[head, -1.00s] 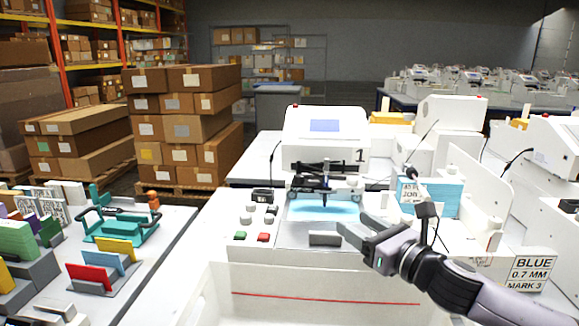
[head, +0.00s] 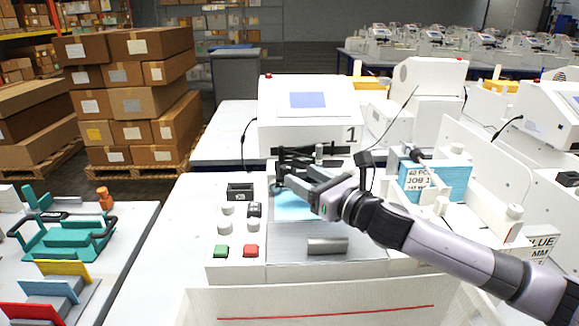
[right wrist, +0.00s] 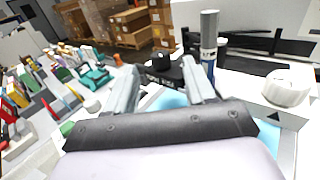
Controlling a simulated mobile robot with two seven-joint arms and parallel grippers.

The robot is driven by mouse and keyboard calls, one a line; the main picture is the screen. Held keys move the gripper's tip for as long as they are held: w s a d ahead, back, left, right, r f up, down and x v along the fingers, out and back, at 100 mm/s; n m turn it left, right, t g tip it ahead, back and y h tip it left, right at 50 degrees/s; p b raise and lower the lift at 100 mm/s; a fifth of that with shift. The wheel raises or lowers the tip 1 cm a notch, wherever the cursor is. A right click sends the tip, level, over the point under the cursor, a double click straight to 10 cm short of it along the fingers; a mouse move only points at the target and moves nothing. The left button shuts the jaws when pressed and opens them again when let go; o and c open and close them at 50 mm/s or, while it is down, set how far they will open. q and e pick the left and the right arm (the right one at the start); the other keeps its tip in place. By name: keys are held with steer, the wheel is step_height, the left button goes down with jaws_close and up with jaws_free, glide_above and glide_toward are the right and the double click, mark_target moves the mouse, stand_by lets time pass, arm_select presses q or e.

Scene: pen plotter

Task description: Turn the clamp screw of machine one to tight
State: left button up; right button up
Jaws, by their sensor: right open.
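Machine one (head: 310,125) is the white plotter marked 1, with a blue screen, in the middle of the head view. Its dark pen carriage (head: 298,158) hangs below the screen, with a grey upright cylinder (head: 319,150) in it. My right gripper (head: 286,181) is open at the carriage's front left. In the right wrist view, a dark block (right wrist: 165,72) shows between and beyond the open fingers (right wrist: 162,66), and the grey cylinder (right wrist: 209,35) stands beside the right finger. I cannot pick out the clamp screw or tell contact. My left gripper is not in view.
A teal holder (head: 62,238) is on the left table. The table strip between is clear.

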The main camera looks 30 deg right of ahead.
mark_target(290, 170)
steer(key=shift+p+x, duration=0.5)
steer(key=shift+x, duration=2)
jaws_close()
